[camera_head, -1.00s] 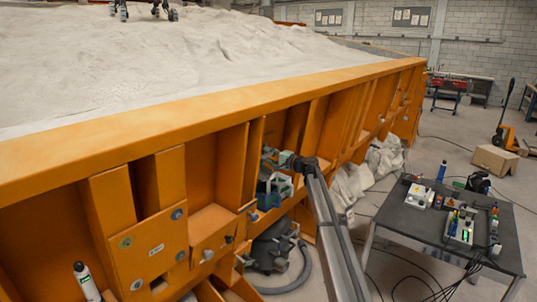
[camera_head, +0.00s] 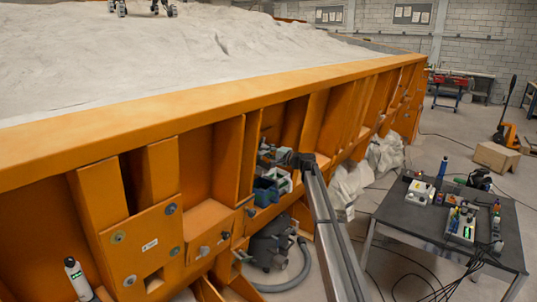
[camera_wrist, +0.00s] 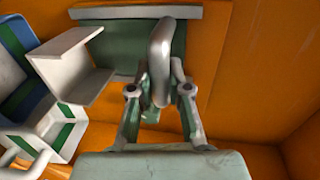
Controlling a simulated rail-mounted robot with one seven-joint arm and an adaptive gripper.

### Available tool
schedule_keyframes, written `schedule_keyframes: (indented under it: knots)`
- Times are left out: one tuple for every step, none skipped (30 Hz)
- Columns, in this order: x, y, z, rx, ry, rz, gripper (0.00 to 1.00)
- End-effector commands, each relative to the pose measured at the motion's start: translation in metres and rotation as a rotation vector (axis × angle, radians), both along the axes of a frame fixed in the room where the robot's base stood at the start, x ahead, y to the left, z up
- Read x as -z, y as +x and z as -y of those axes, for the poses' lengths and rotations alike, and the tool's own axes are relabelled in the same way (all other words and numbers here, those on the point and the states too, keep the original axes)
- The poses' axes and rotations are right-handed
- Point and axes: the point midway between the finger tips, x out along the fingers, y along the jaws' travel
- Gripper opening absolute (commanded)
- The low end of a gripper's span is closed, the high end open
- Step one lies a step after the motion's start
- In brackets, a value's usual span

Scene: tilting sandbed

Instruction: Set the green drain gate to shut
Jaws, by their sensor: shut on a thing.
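In the wrist view, a dull green gate plate (camera_wrist: 118,58) with a grey bar along its top lies against the orange frame. A rounded grey handle (camera_wrist: 160,50) stands out in front of the plate. My gripper (camera_wrist: 160,85) has one finger on each side of the handle and is shut on it. The handle hides part of the plate and fingertips. In the head view, my gripper (camera_head: 275,155) reaches into a recess of the orange wall, small and partly hidden. I cannot make out the gate's position marks there.
A blue-and-white bin with green labels (camera_wrist: 40,130) and a pale angled panel (camera_wrist: 72,65) sit close left of my gripper. The orange wall (camera_head: 205,165) has several ribs. A grey vacuum (camera_head: 270,248) stands below.

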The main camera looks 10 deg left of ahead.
Motion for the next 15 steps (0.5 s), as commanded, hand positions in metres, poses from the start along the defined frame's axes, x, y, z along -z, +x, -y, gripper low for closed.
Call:
schedule_keyframes:
  knots:
    - [0.0073,-0.0046,-0.0027,-0.002,-0.001,-0.001,0.0]
    - [0.0074,-0.0055,-0.0035,-0.002,-0.001,-0.001,0.0]
    - [0.0072,-0.0061,-0.0043,-0.001,-0.002,-0.001,0.0]
    - [0.0069,-0.0061,-0.0045,-0.001,-0.001,-0.002,0.0]
    - [0.0065,-0.006,-0.0046,-0.001,-0.002,-0.002,0.0]
    - [0.0062,-0.0057,-0.0045,-0.001,-0.002,-0.002,0.0]
    - [0.0063,-0.0055,-0.0044,-0.001,-0.003,-0.002,0.0]
    - [0.0065,-0.0054,-0.0044,-0.001,-0.003,-0.002,0.0]
    - [0.0068,-0.0053,-0.0043,-0.001,-0.003,-0.002,0.0]
    - [0.0069,-0.0053,-0.0043,-0.001,-0.004,-0.003,0.0]
    - [0.0071,-0.0054,-0.0044,-0.001,-0.004,-0.003,0.0]
    - [0.0074,-0.0054,-0.0044,-0.001,-0.004,-0.003,0.27]
    - [0.0074,-0.0055,-0.0043,-0.001,-0.004,-0.003,0.38]
    - [0.0073,-0.0055,-0.0043,-0.001,-0.004,-0.003,0.43]
    - [0.0071,-0.0055,-0.0043,-0.001,-0.004,-0.003,0.43]
